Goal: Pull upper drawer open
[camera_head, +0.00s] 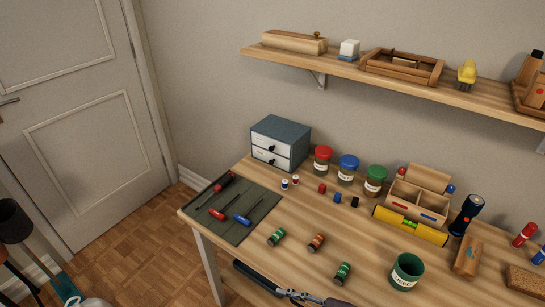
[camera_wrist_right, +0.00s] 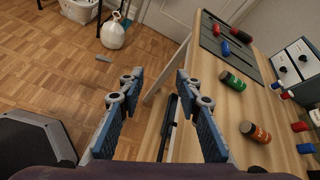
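A small blue-grey drawer cabinet (camera_head: 283,130) stands at the back left of the desk. It has two white-fronted drawers with black knobs. The upper drawer (camera_head: 264,142) and the lower drawer (camera_head: 264,156) both look shut. The cabinet also shows in the right wrist view, at the right edge (camera_wrist_right: 290,48). My right gripper (camera_head: 283,294) is low at the desk's front edge, well away from the cabinet. In the right wrist view its two blue-padded fingers (camera_wrist_right: 156,80) are spread wide with nothing between them. My left gripper is not in view.
Jars with red (camera_head: 323,154), blue (camera_head: 348,165) and green (camera_head: 375,177) lids stand right of the cabinet. A dark mat (camera_head: 252,212) with screwdrivers lies in front of it. Small spools (camera_head: 285,184) and several green and orange cans are nearby. A shelf (camera_head: 345,69) hangs above.

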